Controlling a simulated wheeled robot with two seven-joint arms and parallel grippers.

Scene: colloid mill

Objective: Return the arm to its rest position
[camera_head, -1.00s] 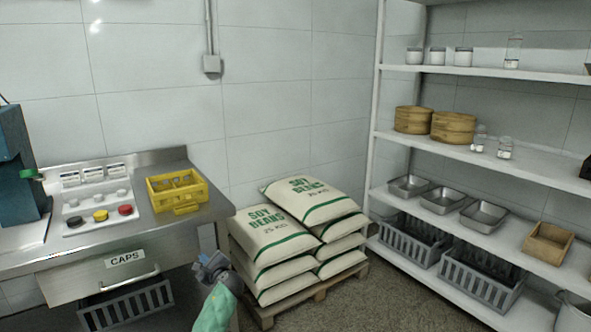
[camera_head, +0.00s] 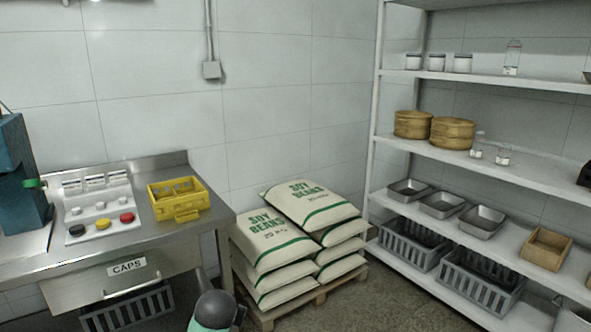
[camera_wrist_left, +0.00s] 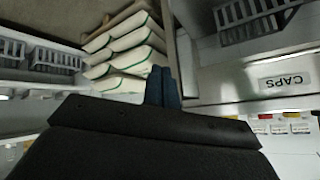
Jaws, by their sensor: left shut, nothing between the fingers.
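My left gripper (camera_wrist_left: 163,88) shows in the left wrist view with its two dark blue fingers pressed together and nothing between them. That view is turned upside down, with stacked sacks on its left and the CAPS drawer on its right. In the head view only a dark rounded part and a green part of my arm show at the bottom edge, in front of the sacks and pallet. The gripper's fingers cannot be made out there. My right gripper is in neither view.
Soy bean sacks (camera_head: 272,238) lie on a wooden pallet (camera_head: 318,294). The steel counter (camera_head: 150,236) at left has a CAPS drawer (camera_head: 122,278), a yellow crate (camera_head: 178,198) and a button panel (camera_head: 100,213). White shelves (camera_head: 480,170) stand at right. Floor between pallet and shelves is clear.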

